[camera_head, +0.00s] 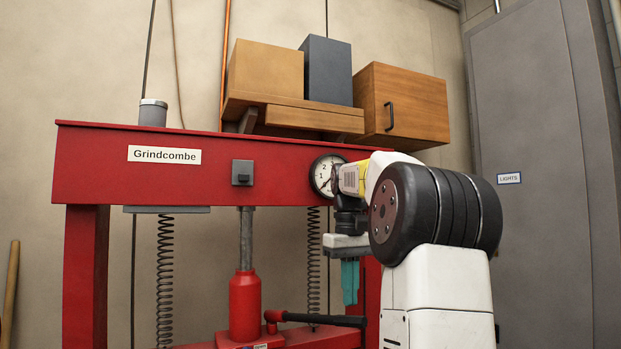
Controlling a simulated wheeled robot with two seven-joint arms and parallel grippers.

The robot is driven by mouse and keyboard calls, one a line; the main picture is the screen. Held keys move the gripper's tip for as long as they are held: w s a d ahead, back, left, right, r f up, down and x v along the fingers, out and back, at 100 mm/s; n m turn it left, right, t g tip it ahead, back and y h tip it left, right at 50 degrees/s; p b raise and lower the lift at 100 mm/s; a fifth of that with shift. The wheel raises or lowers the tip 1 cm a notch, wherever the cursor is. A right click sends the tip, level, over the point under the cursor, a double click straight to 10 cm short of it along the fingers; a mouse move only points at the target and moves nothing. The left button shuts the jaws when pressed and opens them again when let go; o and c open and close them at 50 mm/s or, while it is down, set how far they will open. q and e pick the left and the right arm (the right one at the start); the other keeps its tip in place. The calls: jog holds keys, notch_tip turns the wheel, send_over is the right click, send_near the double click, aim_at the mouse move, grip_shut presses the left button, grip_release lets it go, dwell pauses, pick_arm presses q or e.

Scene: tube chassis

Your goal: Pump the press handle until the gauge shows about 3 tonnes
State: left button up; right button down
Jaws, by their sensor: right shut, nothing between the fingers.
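The red press frame (100,165) labelled Grindcombe fills the left and middle of the view. A red jack (244,305) stands on its lower beam with its ram raised toward the upper beam. The pump handle (325,319), black with a red socket, extends right from the jack, nearly level. The round white gauge (321,174) is on the upper beam; numerals 1 and 2 show, but my right arm covers its right side and I cannot read the needle. My right gripper (350,283), with teal fingers, points down, shut and empty, above the handle's outer end. My left gripper is out of view.
Two coil springs (165,280) hang beside the ram. A grey cabinet or door (540,190) stands at right.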

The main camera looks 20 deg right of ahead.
notch_tip(320, 180, down, 11)
jog(key=shift+f, duration=0.2)
dwell(5.0)
notch_tip(320, 180, up, 11)
jog(key=shift+r, duration=0.1)
dwell(0.6)
jog(key=shift+r, duration=2.45)
